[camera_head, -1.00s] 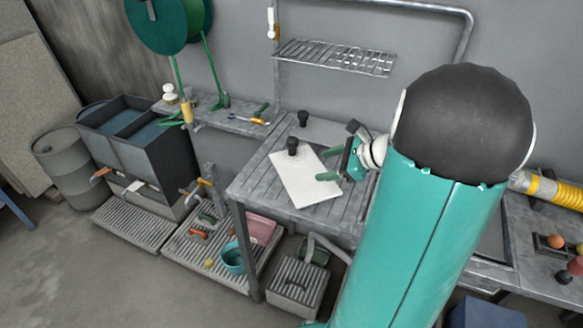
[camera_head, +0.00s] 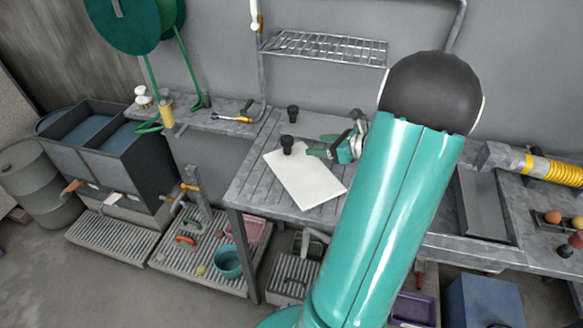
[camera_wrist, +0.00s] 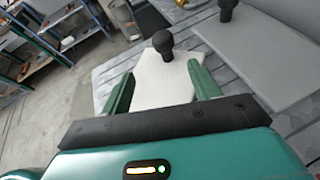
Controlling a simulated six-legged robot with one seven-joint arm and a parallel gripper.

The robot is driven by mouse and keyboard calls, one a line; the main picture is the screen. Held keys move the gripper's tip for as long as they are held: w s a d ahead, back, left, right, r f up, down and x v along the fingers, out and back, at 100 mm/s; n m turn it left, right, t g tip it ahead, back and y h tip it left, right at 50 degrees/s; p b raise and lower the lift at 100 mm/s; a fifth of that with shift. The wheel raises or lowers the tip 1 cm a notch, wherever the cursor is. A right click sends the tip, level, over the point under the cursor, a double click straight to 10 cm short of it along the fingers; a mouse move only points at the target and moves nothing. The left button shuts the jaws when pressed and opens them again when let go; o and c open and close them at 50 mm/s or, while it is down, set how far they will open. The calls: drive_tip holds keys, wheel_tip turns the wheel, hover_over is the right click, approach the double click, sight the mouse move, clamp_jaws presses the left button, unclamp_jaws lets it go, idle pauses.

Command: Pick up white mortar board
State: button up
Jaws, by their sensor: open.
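The white mortar board (camera_head: 309,181) lies flat on the grey slatted table, with a black knob handle (camera_head: 287,143) at its back-left end. My gripper (camera_head: 318,146) is open near the knob, just to its right in the head view. In the wrist view, the open green fingers (camera_wrist: 158,92) stand on either side of the white board (camera_wrist: 165,82), with its black knob (camera_wrist: 163,42) beyond them. The knob is not between the fingertips. I cannot tell whether the fingers touch the board.
A grey board (camera_wrist: 258,50) with another black knob (camera_head: 292,113) lies behind. A wire shelf (camera_head: 325,47) hangs on the wall above. A dark tank (camera_head: 105,145) and a barrel (camera_head: 40,185) stand left. Yellow ribbed tubing (camera_head: 552,169) lies right.

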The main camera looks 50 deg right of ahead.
sight(288, 138)
drive_tip(key=x, duration=0.7)
drive_tip(key=shift+w+f, duration=0.25)
drive_tip(key=shift+f, duration=0.05)
drive_tip(key=shift+d+x, duration=0.15)
drive_tip(key=shift+x, duration=1.2)
drive_tip(key=shift+d+x, duration=0.1)
drive_tip(key=shift+x, duration=1.25)
drive_tip(key=shift+w+r, duration=0.1)
drive_tip(key=shift+r, duration=0.05)
drive_tip(key=c, duration=1.2)
drive_tip(key=shift+c, duration=0.2)
drive_tip(key=shift+r, duration=0.5)
wheel_tip(288, 138, up, 2)
drive_tip(key=shift+r, duration=0.25)
drive_tip(key=s+a+r, duration=0.3)
drive_tip(key=s+r, duration=0.6)
drive_tip(key=s, duration=0.4)
drive_tip(key=shift+s+r, duration=0.25)
drive_tip(key=shift+s, duration=0.1)
